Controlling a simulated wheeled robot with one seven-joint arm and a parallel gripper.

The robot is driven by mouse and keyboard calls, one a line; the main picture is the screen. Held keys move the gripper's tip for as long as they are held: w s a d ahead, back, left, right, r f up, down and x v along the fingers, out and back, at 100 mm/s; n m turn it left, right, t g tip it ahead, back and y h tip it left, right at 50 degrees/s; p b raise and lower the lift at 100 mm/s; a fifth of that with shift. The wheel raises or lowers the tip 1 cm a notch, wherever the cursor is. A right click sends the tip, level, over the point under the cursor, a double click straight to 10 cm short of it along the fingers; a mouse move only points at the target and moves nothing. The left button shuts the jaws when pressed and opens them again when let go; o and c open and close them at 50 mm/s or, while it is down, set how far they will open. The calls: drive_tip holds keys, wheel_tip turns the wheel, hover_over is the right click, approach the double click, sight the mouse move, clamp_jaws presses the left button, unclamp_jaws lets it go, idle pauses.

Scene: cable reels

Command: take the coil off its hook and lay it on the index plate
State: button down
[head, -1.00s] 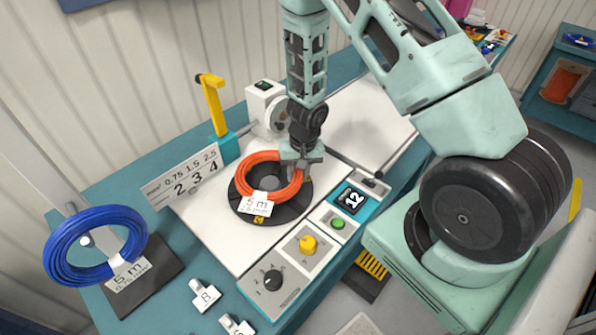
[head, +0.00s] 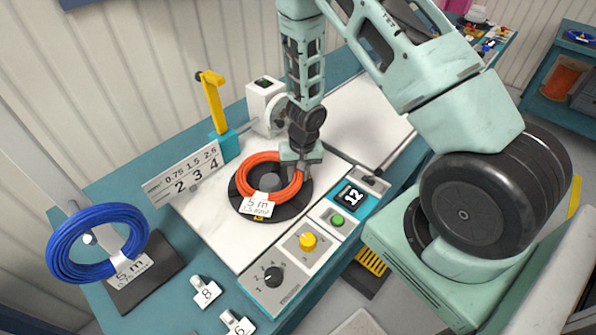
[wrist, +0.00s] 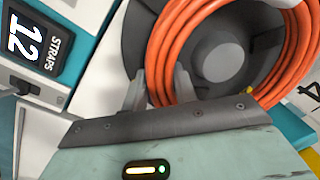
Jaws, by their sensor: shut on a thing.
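The orange coil (head: 246,178) lies on the round black index plate (head: 238,208), around its grey centre hub, with a white "5 m" tag on its near side. In the wrist view the coil (wrist: 160,55) loops around the hub of the plate (wrist: 132,30). My gripper (head: 302,174) is at the coil's right side, with its fingers (wrist: 155,88) shut on the coil's strands.
A blue coil (head: 62,265) hangs on a stand at the left. A white sign with numbers (head: 183,177) stands left of the plate.

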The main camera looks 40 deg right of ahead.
drive_tip(key=shift+s+f, duration=0.15)
drive_tip(key=shift+f, duration=0.7)
idle(0.7)
